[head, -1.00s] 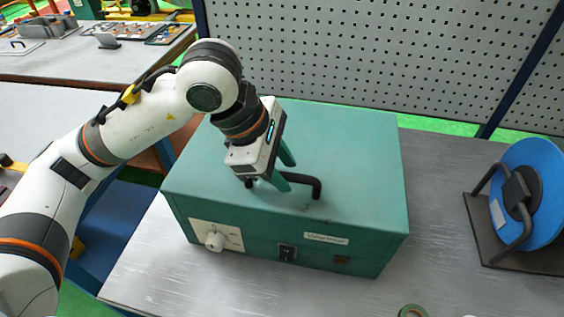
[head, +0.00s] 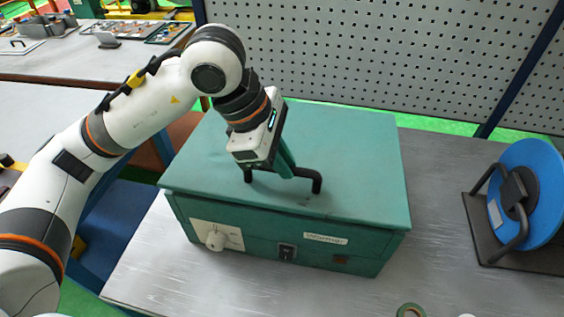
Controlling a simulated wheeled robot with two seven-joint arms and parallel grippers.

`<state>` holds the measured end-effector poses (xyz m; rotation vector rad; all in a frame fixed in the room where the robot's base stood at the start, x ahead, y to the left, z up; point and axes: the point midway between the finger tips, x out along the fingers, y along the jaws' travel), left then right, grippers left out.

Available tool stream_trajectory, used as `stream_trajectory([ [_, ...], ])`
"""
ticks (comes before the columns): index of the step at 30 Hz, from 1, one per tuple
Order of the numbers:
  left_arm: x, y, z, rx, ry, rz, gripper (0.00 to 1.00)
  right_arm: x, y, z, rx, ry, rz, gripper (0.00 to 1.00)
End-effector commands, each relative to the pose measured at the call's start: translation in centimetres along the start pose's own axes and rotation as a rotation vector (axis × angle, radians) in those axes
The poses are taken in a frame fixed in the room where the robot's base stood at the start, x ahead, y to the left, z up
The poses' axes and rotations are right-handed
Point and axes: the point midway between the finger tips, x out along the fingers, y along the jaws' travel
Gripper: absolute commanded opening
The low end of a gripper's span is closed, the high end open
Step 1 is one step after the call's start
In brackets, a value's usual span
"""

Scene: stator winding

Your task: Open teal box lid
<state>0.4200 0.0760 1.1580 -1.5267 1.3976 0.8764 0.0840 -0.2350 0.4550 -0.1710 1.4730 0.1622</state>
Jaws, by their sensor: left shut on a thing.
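The teal box (head: 320,258) stands on the grey table, with a white dial, a dark switch and a label on its front. Its teal lid (head: 360,150) lies over the top, its front edge a little raised from the box front. A black bar handle (head: 317,181) is fixed near the lid's front edge. My left gripper (head: 286,171) points down at the handle and is shut on its bar, hiding the bar's middle. My right gripper is not in the head view.
A blue spool (head: 532,190) on a black stand is on the right of the table (head: 440,210). A green tape roll (head: 411,310) lies at the front edge. A grey perforated panel (head: 380,55) rises behind the box.

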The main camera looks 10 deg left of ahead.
Motion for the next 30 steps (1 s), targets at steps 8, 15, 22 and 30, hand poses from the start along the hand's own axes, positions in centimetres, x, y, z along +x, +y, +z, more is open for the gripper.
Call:
stream_trajectory([
  [8,-5.1,-3.1,-2.1,-0.074,0.002,0.168,0.0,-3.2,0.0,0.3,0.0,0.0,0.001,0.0],
  [15,-8.4,-6.4,-3.5,-0.075,0.003,0.169,0.0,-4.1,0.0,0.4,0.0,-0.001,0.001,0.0],
  [22,-10.5,-9.2,-4.3,-0.076,0.0,0.169,0.0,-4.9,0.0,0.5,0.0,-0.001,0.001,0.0],
  [30,-11.2,-10.8,-4.5,-0.076,-0.001,0.168,0.0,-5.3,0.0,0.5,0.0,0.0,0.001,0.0],
])
